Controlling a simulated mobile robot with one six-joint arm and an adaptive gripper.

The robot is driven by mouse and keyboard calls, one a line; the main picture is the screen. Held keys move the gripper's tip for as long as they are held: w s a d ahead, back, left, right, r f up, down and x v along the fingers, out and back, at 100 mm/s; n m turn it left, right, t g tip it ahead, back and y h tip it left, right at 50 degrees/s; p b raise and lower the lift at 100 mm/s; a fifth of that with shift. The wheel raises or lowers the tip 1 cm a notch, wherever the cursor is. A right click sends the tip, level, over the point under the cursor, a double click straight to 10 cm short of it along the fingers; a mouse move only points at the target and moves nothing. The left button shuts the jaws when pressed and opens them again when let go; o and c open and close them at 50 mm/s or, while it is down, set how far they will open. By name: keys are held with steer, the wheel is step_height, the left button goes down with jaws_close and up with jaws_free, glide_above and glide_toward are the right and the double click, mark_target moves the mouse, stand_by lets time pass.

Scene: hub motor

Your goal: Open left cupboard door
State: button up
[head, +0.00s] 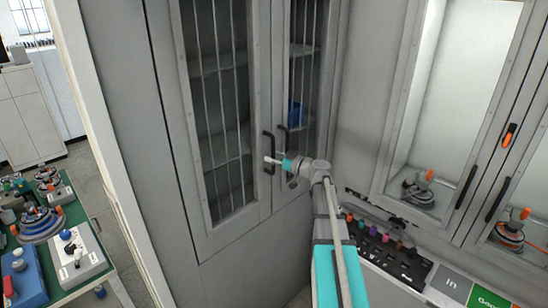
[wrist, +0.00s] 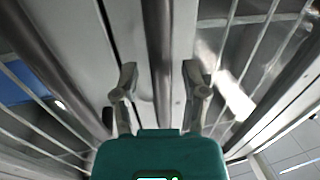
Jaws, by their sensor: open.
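The grey cupboard's left door (head: 258,110), with a barred glass window, stands closed in the head view. Its black bar handle (head: 268,150) is near the door's right edge. The right door (head: 312,60) is also closed, with its own dark handle (head: 283,137) beside the seam. My gripper (head: 271,162) is at the lower part of the left handle. In the wrist view my gripper (wrist: 160,68) is open, with one finger on each side of a dark vertical bar (wrist: 158,40), which looks like the left door's handle. Contact with the bar cannot be told.
A blue bin (head: 295,113) shows behind the right door's glass. To the right are glazed cabinets and a counter panel (head: 385,250) with several coloured knobs. A green-topped table (head: 70,225) with motor parts stands at the left. Floor (head: 95,165) shows between the table and a pale edge.

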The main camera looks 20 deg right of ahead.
jaws_close()
stand_by(0.3)
